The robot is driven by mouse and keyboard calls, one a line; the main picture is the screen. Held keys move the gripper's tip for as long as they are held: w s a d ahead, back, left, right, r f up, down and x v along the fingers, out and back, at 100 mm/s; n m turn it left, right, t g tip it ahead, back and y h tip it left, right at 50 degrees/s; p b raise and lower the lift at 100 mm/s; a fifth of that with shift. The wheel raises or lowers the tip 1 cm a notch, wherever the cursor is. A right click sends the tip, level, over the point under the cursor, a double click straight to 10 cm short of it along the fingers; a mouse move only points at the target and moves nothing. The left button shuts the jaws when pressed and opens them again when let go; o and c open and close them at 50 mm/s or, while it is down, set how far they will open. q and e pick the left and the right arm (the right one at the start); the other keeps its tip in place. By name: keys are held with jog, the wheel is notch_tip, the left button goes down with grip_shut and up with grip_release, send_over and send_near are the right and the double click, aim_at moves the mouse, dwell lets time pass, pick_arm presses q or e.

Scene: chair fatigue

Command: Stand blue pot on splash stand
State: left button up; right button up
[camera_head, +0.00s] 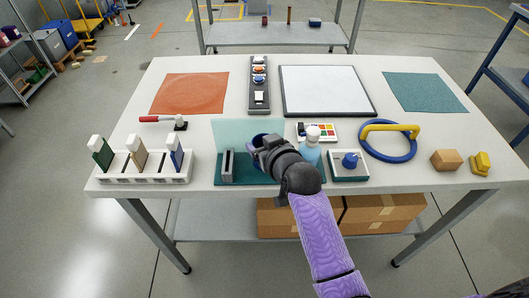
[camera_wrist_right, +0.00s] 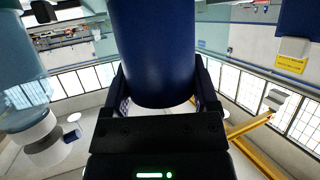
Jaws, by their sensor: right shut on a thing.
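The blue pot (camera_head: 257,140) shows partly in the head view, behind my right gripper (camera_head: 263,147). In the right wrist view the dark blue pot (camera_wrist_right: 153,50) fills the upper middle, between the two black fingers of my right gripper (camera_wrist_right: 158,88), which is shut on it. The splash stand (camera_head: 233,131) has a pale see-through back panel and a dark teal base with a grey upright piece at its left. The pot appears over the stand in the head view; my gripper hides whether it touches the base. My left gripper is not in view.
A light blue bottle (camera_head: 310,148) stands close right of my right gripper.

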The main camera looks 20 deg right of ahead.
notch_tip(320, 180, down, 3)
jog(key=shift+r+b, duration=0.15)
jog(key=shift+b, duration=0.25)
jog(key=shift+r, duration=0.15)
jog(key=o, duration=1.1)
jog(key=shift+r, duration=0.1)
jog(key=shift+p+v, duration=2.3)
jog(key=shift+v, duration=3.65)
